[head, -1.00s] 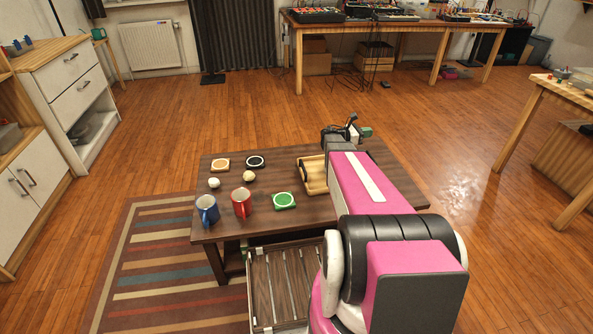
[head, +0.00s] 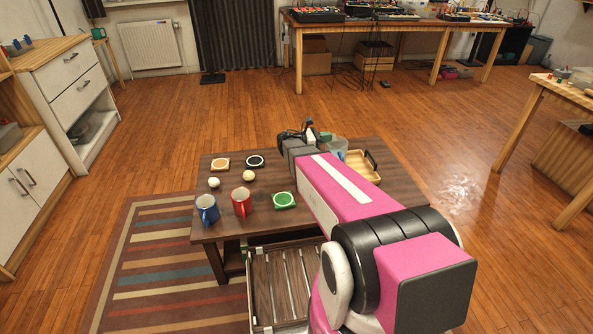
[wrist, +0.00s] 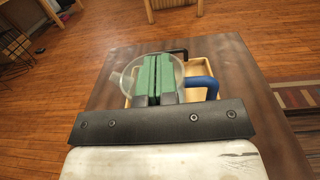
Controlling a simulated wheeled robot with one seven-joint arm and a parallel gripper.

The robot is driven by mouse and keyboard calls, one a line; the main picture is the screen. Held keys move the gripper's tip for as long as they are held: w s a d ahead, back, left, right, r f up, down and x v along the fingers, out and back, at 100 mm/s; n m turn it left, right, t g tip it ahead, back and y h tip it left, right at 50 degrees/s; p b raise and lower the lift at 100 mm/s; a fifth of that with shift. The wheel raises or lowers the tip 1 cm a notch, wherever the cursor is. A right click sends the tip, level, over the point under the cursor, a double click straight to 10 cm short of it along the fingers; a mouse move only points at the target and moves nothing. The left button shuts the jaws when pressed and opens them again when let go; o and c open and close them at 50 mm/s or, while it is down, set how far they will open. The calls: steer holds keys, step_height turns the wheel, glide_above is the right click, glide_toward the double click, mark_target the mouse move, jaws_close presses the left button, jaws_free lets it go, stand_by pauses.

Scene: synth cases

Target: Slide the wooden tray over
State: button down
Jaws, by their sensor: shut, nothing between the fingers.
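The wooden tray (head: 366,178) is light wood with dark handles and lies on the dark brown low table (head: 225,228). My arm hides its left part in the head view. In the wrist view the tray's pale rim (wrist: 236,88) and a black handle (wrist: 181,53) show beyond my fingers. A clear pitcher (head: 337,144) with a blue handle (wrist: 212,86) appears to stand in the tray. My gripper (wrist: 157,70) is shut and empty, its green fingers overlapping the pitcher. I cannot tell whether they are above or inside its mouth.
A slatted crate (head: 283,285) is below the near edge.

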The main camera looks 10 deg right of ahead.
steer(key=a, duration=1.4)
steer(key=f, duration=1.5)
steer(key=shift+s+d+f, duration=0.15)
steer(key=shift+s, duration=0.1)
steer(key=shift+d, duration=0.45)
steer(key=shift+d, duration=0.3)
steer(key=d, duration=1.3)
steer(key=shift+w+d, duration=0.15)
steer(key=shift+w, duration=0.1)
